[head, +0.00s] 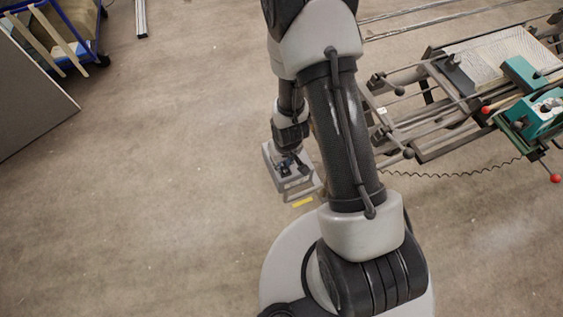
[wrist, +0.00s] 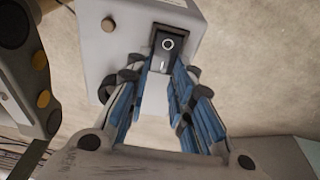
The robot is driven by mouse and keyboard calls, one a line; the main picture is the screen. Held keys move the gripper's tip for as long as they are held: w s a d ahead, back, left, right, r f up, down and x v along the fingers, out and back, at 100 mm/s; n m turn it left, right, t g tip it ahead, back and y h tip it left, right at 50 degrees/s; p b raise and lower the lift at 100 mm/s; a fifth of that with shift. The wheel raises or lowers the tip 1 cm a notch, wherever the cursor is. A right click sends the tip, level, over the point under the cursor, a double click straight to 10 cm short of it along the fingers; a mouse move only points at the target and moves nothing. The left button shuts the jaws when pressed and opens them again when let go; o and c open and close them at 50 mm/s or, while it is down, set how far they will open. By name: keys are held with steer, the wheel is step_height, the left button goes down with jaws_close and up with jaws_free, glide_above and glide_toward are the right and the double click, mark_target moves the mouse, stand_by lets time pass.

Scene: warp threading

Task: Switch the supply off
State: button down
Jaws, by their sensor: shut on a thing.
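The supply is a light grey box (wrist: 120,45) filling the upper middle of the wrist view. A black rocker switch (wrist: 166,44) with white marks sits in a dark housing on its face. My gripper (wrist: 160,76) has blue-padded fingers that come together at the lower end of the switch housing and appear shut on it. The pads hide the lower part of the housing. In the head view the grey box (head: 299,184) is below my gripper (head: 289,166), left of my arm. The rocker's exact tilt is hard to tell.
A loom-like metal frame (head: 430,120) with teal parts (head: 538,115) and red knobs stands at the right. A coiled black cable (head: 465,174) hangs below it. A blue cart (head: 85,40) and a grey panel (head: 30,95) are at the left. The floor between is clear.

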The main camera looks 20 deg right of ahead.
mark_target(285, 170)
steer(key=shift+s+f+t+b, duration=0.1)
steer(key=shift+s+t+b, duration=0.15)
steer(key=shift+t+b, duration=0.3)
steer(key=shift+r, duration=0.2)
steer(key=c, duration=1.7)
jaws_free()
steer(key=shift+v, duration=3.75)
